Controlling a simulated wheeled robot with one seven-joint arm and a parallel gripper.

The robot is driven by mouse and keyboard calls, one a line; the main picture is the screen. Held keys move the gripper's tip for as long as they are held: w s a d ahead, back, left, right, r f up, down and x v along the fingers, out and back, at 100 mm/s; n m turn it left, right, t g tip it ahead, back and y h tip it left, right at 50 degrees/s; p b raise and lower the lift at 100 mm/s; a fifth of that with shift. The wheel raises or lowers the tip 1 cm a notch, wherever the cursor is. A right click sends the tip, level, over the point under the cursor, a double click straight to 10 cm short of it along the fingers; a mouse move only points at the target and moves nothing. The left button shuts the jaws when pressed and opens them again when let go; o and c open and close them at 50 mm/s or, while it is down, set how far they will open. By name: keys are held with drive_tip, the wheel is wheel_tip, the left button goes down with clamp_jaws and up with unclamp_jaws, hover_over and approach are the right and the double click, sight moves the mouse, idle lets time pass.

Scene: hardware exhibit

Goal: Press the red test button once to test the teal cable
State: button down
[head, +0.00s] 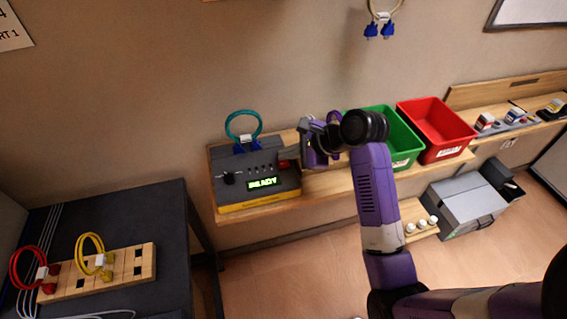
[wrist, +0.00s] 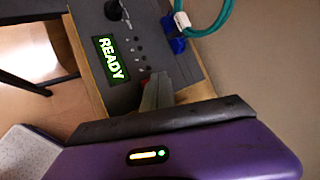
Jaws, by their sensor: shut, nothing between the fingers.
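The grey tester box (head: 238,190) stands on the wooden shelf, with a yellow front edge and a lit green display (head: 263,183) reading READY. The teal cable (head: 243,124) loops up from blue plugs at the back of the box. The red test button (head: 284,163) shows only in part at the box's right side, beside my fingertips. My gripper (head: 290,153) is shut and empty, reaching in from the right over that side. In the wrist view, my shut fingers (wrist: 157,92) lie over the panel and hide most of the red button; whether they touch it I cannot tell.
A green bin (head: 405,150) and a red bin (head: 437,122) stand on the shelf to the right. A dark table (head: 150,210) at left holds a wooden block with red and yellow cables. Another cable (head: 380,20) hangs on the wall above.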

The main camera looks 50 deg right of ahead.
sight(287, 165)
drive_tip(key=shift+f, duration=0.15)
drive_tip(key=shift+f+p, duration=0.3)
drive_tip(key=shift+p, duration=0.05)
drive_tip(key=shift+f, duration=0.4)
idle(0.9)
drive_tip(key=shift+r+p, duration=0.15)
drive_tip(key=shift+p, duration=0.2)
drive_tip(key=shift+r+p, duration=0.75)
drive_tip(key=shift+p, duration=0.35)
wheel_tip(287, 165, up, 3)
drive_tip(key=p, duration=0.3)
drive_tip(key=shift+r+b, duration=0.3)
drive_tip(key=shift+r, duration=0.65)
